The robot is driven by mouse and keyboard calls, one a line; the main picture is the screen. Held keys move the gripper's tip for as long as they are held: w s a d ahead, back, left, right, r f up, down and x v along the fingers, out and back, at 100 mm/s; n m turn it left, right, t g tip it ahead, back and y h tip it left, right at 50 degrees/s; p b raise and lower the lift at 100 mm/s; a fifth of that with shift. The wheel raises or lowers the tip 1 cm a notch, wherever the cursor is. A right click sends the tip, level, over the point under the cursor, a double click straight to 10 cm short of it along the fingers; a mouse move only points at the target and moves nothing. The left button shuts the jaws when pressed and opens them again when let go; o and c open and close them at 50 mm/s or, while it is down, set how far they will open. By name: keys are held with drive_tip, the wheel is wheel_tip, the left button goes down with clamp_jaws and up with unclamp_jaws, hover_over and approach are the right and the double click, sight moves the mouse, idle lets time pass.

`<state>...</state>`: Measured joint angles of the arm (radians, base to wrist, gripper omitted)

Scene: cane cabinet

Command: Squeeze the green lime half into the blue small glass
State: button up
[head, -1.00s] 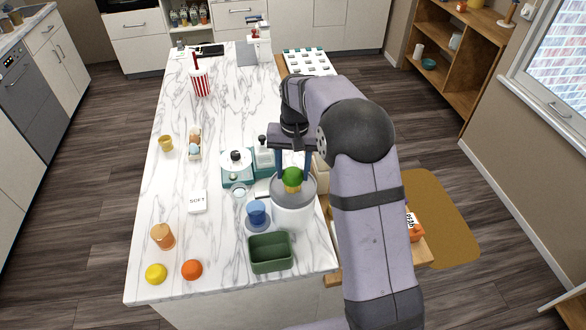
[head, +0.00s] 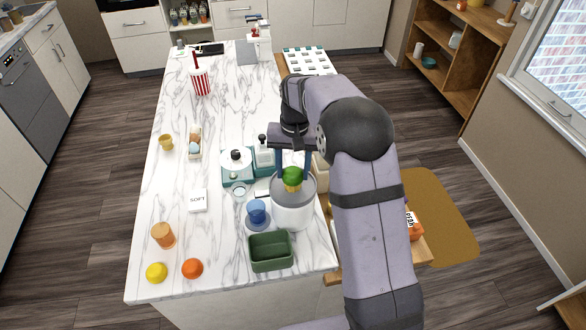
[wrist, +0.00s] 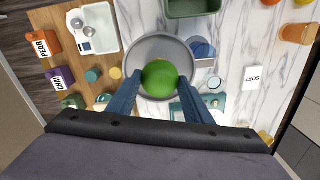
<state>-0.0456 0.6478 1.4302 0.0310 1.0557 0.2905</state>
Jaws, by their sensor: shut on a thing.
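The green lime half (head: 292,175) sits over the yellow cone (head: 292,187) in the bowl of a white and grey juicer (head: 291,214). My gripper (head: 292,172) comes down from above with one finger on each side of the lime half. In the wrist view, the fingers (wrist: 158,82) are shut on the round green lime half (wrist: 160,77), which hides the cone below. The small blue glass (head: 257,210) stands upright just left of the juicer, partly hidden by the juicer in the wrist view (wrist: 203,48). I cannot tell whether there is juice in it.
A green bin (head: 270,252) stands in front of the juicer. An orange (head: 192,269), a yellow lemon (head: 156,273) and an amber cup (head: 163,236) are at the front left. A teal appliance (head: 237,171) stands behind the glass. The left middle of the marble counter is mostly clear.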

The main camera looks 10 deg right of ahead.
sight(292, 170)
drive_tip(key=shift+f+b, duration=0.35)
drive_tip(key=shift+f, duration=0.35)
idle(2.1)
idle(0.8)
drive_tip(key=shift+r+p, duration=2.65)
drive_tip(key=shift+r, duration=0.45)
